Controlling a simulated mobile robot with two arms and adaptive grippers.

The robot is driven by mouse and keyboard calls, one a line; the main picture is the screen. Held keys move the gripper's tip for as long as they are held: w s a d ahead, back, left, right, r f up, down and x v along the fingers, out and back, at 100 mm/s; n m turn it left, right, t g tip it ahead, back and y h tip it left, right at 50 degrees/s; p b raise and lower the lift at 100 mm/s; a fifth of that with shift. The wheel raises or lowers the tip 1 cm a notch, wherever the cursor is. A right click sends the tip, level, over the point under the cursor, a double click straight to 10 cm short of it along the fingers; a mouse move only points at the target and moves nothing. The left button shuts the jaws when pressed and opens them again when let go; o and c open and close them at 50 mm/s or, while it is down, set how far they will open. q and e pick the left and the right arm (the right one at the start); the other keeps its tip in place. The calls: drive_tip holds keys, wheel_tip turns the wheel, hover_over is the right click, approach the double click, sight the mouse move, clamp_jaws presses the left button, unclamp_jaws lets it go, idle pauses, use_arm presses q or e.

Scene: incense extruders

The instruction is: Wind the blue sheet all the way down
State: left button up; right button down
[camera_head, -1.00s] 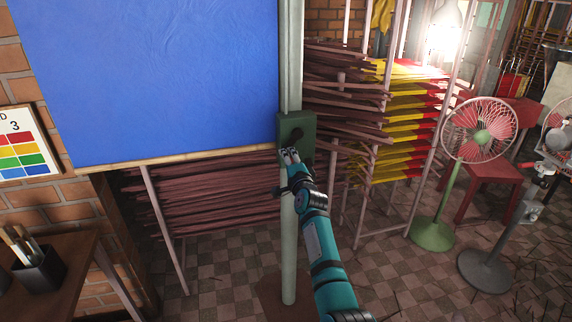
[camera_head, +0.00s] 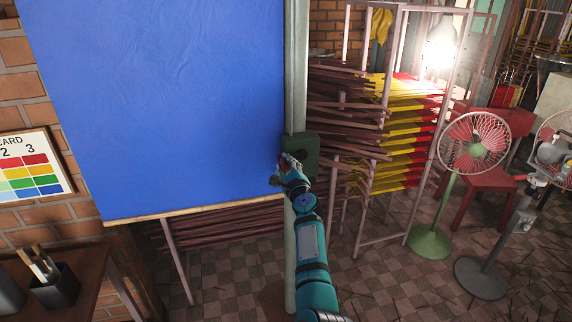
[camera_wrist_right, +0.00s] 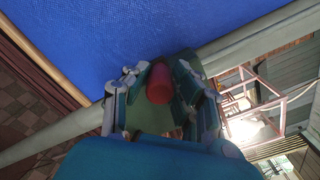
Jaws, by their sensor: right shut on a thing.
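The blue sheet (camera_head: 185,100) hangs at the left and centre of the head view, with a pale wooden bar (camera_head: 195,208) along its lower edge. A dark green box (camera_head: 302,157) sits on the pale upright post (camera_head: 297,70) at the sheet's right edge. My right gripper (camera_head: 287,162) is at the box's left side. In the right wrist view, a red cylindrical handle (camera_wrist_right: 159,83) lies between the fingers of my right gripper (camera_wrist_right: 160,92), which is shut on it. The sheet also shows behind it in the wrist view (camera_wrist_right: 90,40). My left gripper is not in view.
Racks of dark and red-yellow incense sticks (camera_head: 400,135) stand right of the post. A green-based fan (camera_head: 475,143) and a red stool (camera_head: 490,180) stand further right. A table with a dark brush pot (camera_head: 55,290) is at lower left. Some dark sticks show below the sheet.

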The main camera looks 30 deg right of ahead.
drive_tip(key=shift+r+m+p, duration=0.65)
drive_tip(key=shift+r+m, duration=0.2)
drive_tip(key=shift+m, duration=0.15)
drive_tip(key=shift+d, duration=0.1)
drive_tip(key=c, duration=1.1)
unclamp_jaws()
wheel_tip(320, 180, up, 10)
drive_tip(key=shift+f, duration=0.1)
